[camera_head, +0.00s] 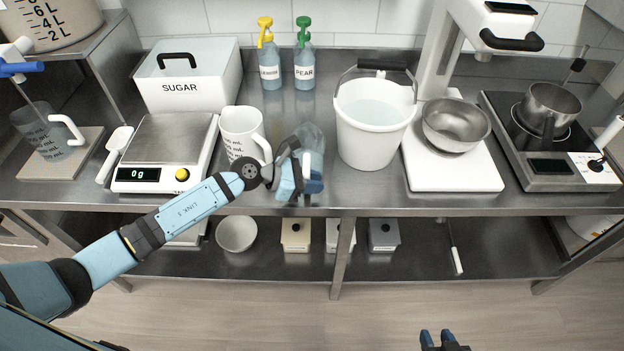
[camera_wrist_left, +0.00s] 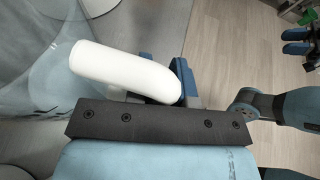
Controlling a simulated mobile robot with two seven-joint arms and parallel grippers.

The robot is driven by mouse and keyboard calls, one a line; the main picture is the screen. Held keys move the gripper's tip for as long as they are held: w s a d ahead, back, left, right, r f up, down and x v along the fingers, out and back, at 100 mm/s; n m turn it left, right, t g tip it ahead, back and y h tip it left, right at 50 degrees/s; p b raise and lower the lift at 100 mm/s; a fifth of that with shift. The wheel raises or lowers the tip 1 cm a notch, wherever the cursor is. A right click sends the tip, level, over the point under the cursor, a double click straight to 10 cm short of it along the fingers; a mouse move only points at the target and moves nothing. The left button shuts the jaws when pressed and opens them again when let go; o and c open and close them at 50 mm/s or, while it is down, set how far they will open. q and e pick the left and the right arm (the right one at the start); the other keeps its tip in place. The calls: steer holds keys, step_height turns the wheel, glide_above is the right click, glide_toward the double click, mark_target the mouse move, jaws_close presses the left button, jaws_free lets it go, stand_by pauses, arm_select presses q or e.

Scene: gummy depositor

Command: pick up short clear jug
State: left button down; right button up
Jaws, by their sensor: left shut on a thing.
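The short clear jug (camera_head: 314,136) is see-through and stands out faintly behind my left gripper (camera_head: 300,178), near the front edge of the bench. In the left wrist view its clear body (camera_wrist_left: 40,75) fills the left side. Its white handle (camera_wrist_left: 120,70) lies at the jaws of my left gripper (camera_wrist_left: 175,85), which is shut on it. Much of the jug is hidden by the gripper in the head view, and I cannot tell whether its base touches the bench. My right gripper (camera_head: 438,339) is at the bottom edge, away from the bench, empty with its fingers apart.
A white measuring jug (camera_head: 240,130) stands close left of the clear jug, beside a scale (camera_head: 170,140). A white bucket (camera_head: 372,140) stands to the right. Syrup bottles (camera_head: 304,75) are behind. Another clear jug (camera_head: 40,135) sits under a stirrer at the far left.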

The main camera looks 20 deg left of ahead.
arm_select(q)
step_height(320, 180, up, 19)
steer(key=b, duration=0.1)
steer(key=c, duration=1.6)
jaws_free()
jaws_close()
